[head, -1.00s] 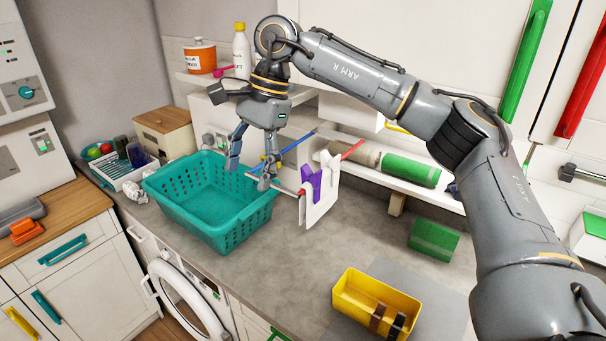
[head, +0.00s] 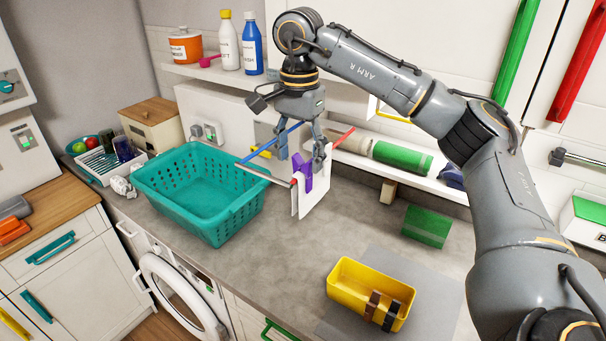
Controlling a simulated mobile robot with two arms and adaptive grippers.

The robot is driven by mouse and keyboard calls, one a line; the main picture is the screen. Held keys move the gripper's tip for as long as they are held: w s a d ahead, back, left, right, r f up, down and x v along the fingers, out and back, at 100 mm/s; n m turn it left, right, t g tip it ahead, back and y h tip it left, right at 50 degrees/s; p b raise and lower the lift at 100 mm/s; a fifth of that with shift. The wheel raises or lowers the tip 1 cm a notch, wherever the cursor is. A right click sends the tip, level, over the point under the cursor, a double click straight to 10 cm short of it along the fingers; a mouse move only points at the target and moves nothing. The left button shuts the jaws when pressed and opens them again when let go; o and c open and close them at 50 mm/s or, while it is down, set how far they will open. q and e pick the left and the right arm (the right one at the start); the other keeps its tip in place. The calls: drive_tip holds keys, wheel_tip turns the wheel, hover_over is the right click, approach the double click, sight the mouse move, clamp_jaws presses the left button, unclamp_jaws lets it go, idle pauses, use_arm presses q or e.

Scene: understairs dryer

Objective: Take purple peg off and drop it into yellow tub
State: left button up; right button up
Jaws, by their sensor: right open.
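I cannot tell whether a finger touches the peg. The yellow tub (head: 352,299) stands on a grey mat at the lower right, with a brown and a black peg on its edge. My left gripper is not in view.
A teal basket (head: 170,204) stands on the counter left of the cloth. Blue and red rails (head: 343,137) run close to the gripper. A shelf with rolled towels (head: 403,158) is behind. A green block (head: 428,226) stands on the right; the counter before the tub is clear.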

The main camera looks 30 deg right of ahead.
sight(302, 170)
drive_tip(key=f, duration=0.1)
drive_tip(key=f+p, duration=0.2)
drive_tip(key=shift+d+f, duration=0.25)
drive_tip(key=shift+f, duration=0.05)
drive_tip(key=shift+d+f, duration=0.1)
drive_tip(key=shift+f, duration=0.45)
drive_tip(key=c, duration=0.9)
